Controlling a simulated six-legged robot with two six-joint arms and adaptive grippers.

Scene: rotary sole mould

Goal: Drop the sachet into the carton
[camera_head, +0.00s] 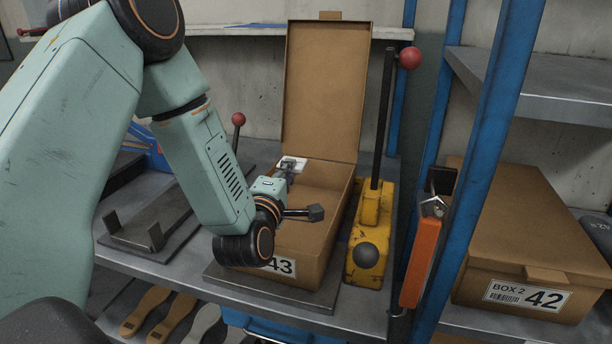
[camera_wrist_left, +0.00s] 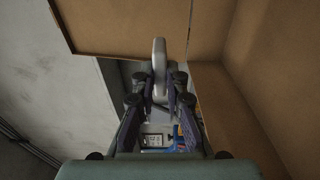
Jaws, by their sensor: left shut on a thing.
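The carton (camera_head: 308,268) is an open brown cardboard box marked 43 on a shelf, with its lid (camera_head: 325,85) standing upright at the back. My left gripper (camera_head: 290,168) is shut on the small white sachet (camera_head: 293,163), at the far left part of the carton's opening, in front of the lid. In the left wrist view the sachet (camera_wrist_left: 159,68) shows edge-on between the fingers, and the carton's brown inner walls (camera_wrist_left: 285,95) are on the right. How high the sachet is above the carton floor cannot be told. My right gripper is not in view.
A yellow lever unit (camera_head: 368,235) with a red-knobbed lever stands close to the carton's right. A blue post (camera_head: 478,150) with an orange-handled tool (camera_head: 421,262) is further right, before closed box 42 (camera_head: 530,225). A dark metal fixture (camera_head: 150,225) lies left.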

